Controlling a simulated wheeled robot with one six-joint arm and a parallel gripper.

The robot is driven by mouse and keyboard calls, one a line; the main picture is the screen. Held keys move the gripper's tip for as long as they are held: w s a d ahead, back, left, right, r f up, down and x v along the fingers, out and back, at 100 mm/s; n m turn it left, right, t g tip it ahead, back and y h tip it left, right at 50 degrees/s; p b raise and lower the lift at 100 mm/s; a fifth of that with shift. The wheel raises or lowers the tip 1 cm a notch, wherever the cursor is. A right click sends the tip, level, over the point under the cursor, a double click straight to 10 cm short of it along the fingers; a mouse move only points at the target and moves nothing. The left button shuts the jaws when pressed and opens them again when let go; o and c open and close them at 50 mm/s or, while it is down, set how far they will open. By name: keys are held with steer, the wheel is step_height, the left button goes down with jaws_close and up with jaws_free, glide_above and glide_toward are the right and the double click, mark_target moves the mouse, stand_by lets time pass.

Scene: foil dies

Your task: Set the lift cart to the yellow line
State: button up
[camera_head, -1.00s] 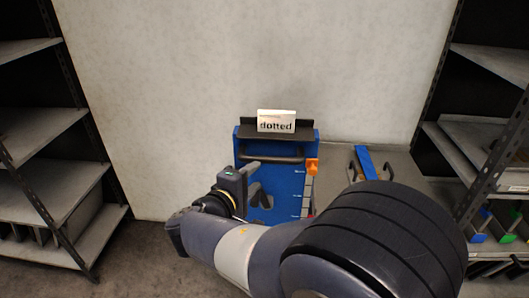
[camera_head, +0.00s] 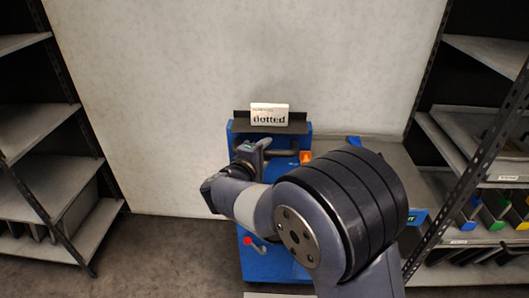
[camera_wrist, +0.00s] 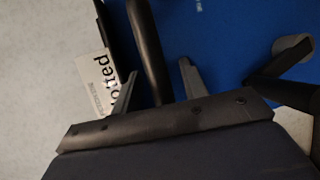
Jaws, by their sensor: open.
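The blue lift cart (camera_head: 270,266) stands against the pale wall, with a dark handle bar across its upper front. The bar (camera_wrist: 148,45) shows in the wrist view. My gripper (camera_wrist: 156,80) is open, one finger on each side of the bar; I cannot tell whether they touch it. In the head view the gripper (camera_head: 258,147) is at the bar's left part. An orange pointer (camera_head: 306,157) shows at the cart's right edge. My arm hides most of the front, including any scale, and I see no yellow line. A red-knobbed lever (camera_head: 248,241) is low on the cart.
A white card reading "dotted" (camera_head: 269,115) stands on the cart's dark top ledge. Metal shelving (camera_head: 48,165) stands at the left, and a rack with colored dividers (camera_head: 487,210) at the right. Bare floor (camera_head: 165,255) lies left of the cart.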

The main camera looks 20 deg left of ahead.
steer(key=shift+c, duration=0.4)
jaws_close()
steer(key=shift+s, duration=0.1)
